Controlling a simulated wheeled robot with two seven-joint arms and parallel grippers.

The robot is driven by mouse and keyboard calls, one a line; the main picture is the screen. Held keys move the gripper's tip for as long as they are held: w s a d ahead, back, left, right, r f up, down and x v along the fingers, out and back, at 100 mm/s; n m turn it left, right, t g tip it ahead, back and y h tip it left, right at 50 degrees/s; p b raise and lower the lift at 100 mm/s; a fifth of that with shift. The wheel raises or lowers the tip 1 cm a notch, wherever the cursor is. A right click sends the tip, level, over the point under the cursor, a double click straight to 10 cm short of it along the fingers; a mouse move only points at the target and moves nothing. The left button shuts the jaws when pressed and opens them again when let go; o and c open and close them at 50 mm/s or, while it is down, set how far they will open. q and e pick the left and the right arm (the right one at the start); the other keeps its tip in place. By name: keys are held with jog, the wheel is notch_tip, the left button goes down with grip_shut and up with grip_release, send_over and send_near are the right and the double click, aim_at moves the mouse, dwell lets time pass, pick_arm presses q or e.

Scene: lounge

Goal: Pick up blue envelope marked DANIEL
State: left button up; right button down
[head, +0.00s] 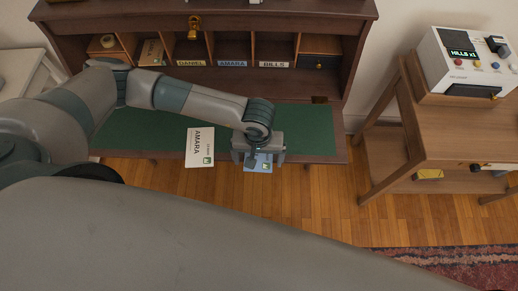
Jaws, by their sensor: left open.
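A light blue envelope (258,167) with a small green stamp lies at the front edge of the green desk mat, partly hidden by my left gripper. Any name on it cannot be read. My left gripper (258,158) points down over the envelope with its fingers apart. I cannot tell whether they touch it. A compartment label reading DANIEL (191,63) is on the desk's shelf. My right gripper is not in view.
A white envelope marked AMARA (200,147) lies left of my left gripper on the green mat (307,130). Compartments labelled AMARA (232,63) and HILLS (275,64) stand behind. A machine (465,65) displaying HILLS x1 sits on a wooden side table (455,125) at right.

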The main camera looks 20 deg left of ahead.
pick_arm(q)
jog(key=shift+f, duration=0.1)
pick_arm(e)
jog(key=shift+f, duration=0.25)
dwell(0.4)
pick_arm(q)
jog(key=c, duration=1.1)
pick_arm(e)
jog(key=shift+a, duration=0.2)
pick_arm(q)
jog(key=shift+c, duration=0.2)
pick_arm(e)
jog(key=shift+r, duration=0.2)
pick_arm(q)
jog(key=shift+r, duration=0.2)
jog(key=r+b, duration=0.2)
jog(key=r, duration=0.2)
jog(key=shift+s+d+b, duration=0.25)
jog(key=shift+d+b, duration=0.1)
jog(key=shift+b, duration=0.05)
jog(key=s+d+r+b, duration=0.3)
jog(key=s+d+r, duration=0.4)
jog(key=s, duration=0.1)
jog(key=shift+d+b, duration=0.15)
jog(key=shift+b, duration=0.2)
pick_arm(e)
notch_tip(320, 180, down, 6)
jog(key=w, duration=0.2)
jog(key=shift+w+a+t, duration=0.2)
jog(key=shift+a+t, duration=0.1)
